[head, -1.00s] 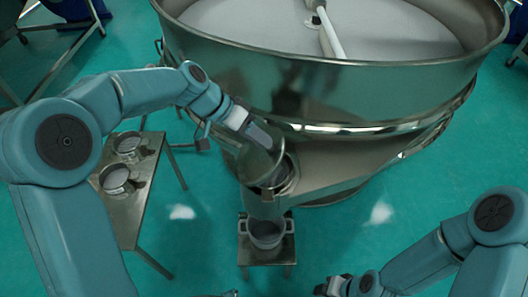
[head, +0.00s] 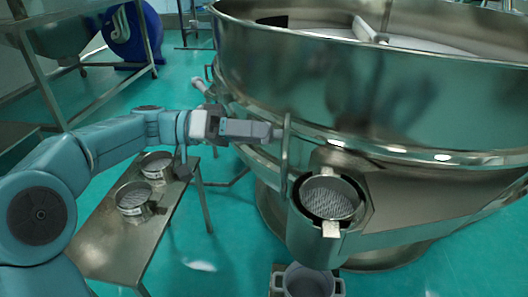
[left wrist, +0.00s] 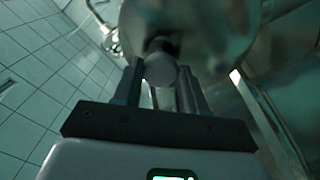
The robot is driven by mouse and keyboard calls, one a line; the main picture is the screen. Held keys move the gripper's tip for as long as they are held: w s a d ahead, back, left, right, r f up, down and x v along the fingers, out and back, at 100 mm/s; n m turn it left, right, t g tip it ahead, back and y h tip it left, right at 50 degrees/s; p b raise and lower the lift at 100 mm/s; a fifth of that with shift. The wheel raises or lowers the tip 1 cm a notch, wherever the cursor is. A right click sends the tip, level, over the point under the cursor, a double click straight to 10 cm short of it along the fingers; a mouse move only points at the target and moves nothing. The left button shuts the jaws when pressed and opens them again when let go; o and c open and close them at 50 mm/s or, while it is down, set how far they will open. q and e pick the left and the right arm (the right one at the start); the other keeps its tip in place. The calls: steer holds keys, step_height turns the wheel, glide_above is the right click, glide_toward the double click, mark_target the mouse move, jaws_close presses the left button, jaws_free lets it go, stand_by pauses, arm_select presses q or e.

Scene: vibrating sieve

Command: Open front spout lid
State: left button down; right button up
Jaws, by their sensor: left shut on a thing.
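The front spout (head: 328,215) sticks out from the sieve's lower wall, and its round mouth faces up, uncovered, with a mesh-like grey surface (head: 331,199) inside. The spout lid (head: 285,160) stands nearly upright, edge-on, at the left side of the mouth. My left gripper (head: 268,131) is shut on the lid's knob, to the left of the lid. In the left wrist view the round knob (left wrist: 161,70) sits between the two fingers, with the shiny lid (left wrist: 195,28) beyond it. My right gripper is out of view.
The large steel sieve (head: 350,85) fills the right side. A pot (head: 308,282) stands below the spout. A steel table (head: 112,232) at left holds two round sieves (head: 134,199). Green floor (head: 225,245) lies clear between the table and spout.

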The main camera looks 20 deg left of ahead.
arm_select(q)
steer(key=b, duration=0.1)
steer(key=a+f+h+b, duration=0.1)
steer(key=shift+s+a+h+b, duration=0.2)
steer(key=shift+a+h+b, duration=0.1)
steer(key=shift+b, duration=0.1)
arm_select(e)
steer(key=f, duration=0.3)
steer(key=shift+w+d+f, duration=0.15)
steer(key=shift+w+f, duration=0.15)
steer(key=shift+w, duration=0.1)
arm_select(q)
steer(key=shift+d, duration=0.1)
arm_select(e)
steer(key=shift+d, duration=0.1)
arm_select(q)
steer(key=c, duration=0.6)
jaws_free()
steer(key=shift+p+v, duration=1.8)
steer(key=shift+v, duration=6.4)
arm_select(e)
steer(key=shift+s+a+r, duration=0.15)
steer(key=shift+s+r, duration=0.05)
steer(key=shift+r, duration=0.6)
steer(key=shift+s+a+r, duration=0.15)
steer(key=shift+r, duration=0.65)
